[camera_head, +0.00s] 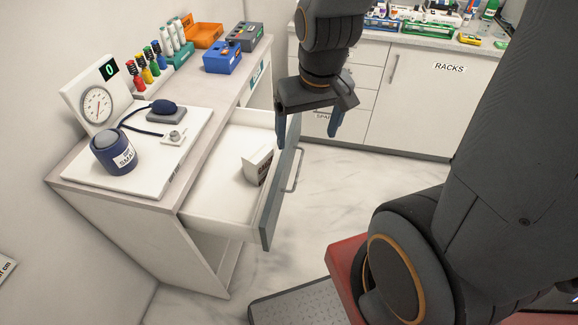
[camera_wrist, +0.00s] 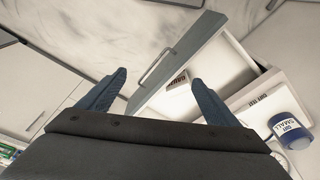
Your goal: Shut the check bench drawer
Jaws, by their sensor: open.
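The check bench drawer (camera_head: 218,193) stands pulled out from the bench (camera_head: 205,112), with a blue-grey front (camera_head: 270,211) and a metal bar handle (camera_head: 292,170). A small white box with a dark label (camera_head: 257,165) lies inside it. My gripper (camera_head: 310,132) is open and empty, pointing down above the far end of the drawer front. In the wrist view my two blue fingers (camera_wrist: 160,85) are spread apart, with the drawer front (camera_wrist: 178,62) and handle (camera_wrist: 155,66) beyond them. I cannot tell from the views whether a finger touches the front.
On the bench stand a gauge board (camera_head: 95,98), a blue cuff roll labelled SMALL (camera_head: 114,153), a blue box (camera_head: 222,59) and an orange bin (camera_head: 205,35). A cabinet marked RACKS (camera_head: 420,90) stands behind. Pale floor (camera_head: 345,180) is clear right of the drawer.

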